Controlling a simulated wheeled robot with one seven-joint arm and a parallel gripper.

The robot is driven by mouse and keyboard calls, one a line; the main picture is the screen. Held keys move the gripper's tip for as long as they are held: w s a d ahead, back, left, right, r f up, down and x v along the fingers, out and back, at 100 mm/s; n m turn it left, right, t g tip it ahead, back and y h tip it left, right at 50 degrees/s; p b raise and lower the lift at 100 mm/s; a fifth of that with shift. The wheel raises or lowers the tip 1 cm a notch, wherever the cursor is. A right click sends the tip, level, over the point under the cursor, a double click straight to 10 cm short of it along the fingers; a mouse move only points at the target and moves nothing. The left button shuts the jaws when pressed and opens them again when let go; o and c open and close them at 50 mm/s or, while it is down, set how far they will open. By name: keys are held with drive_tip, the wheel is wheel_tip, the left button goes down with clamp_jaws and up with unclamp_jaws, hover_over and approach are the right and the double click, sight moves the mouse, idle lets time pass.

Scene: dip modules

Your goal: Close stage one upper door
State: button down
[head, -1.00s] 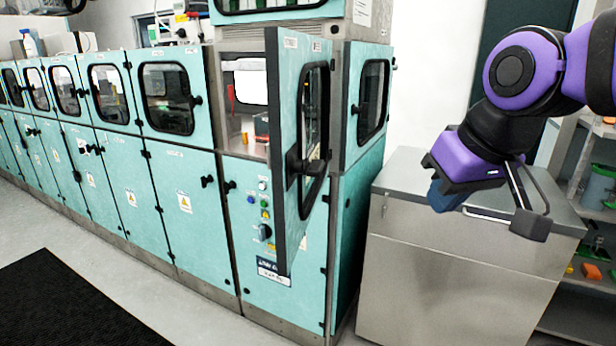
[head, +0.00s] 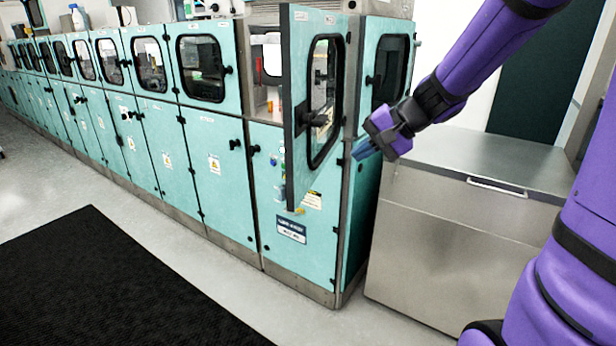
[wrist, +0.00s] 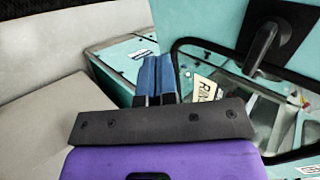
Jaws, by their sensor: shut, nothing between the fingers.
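The upper door (head: 297,120) of the end cabinet stands swung open in the head view. It is a teal panel with a dark-framed window and a black handle (head: 318,117). The open compartment (head: 267,85) shows behind its left edge. My gripper (head: 365,150) is just right of the door, by the cabinet's end corner, with its blue fingers together and empty. In the wrist view, the fingers (wrist: 156,75) point toward the teal door panel (wrist: 215,25) with its window and black handle (wrist: 265,42). I cannot tell whether they touch it.
A row of teal cabinets (head: 160,130) with shut doors runs to the left. A steel chest (head: 455,240) stands right of the end cabinet, below my arm. A black mat (head: 110,290) lies on the open floor at front left.

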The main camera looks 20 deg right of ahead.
sight(300, 178)
drive_tip(key=x, duration=0.4)
drive_tip(key=r+x, duration=0.1)
drive_tip(key=x, duration=0.3)
drive_tip(key=a+x, duration=0.1)
drive_tip(key=x, duration=0.3)
drive_tip(key=shift+w, duration=0.5)
drive_tip(key=shift+w+a+r, duration=0.1)
drive_tip(key=shift+w+a, duration=0.3)
drive_tip(key=shift+a, duration=0.05)
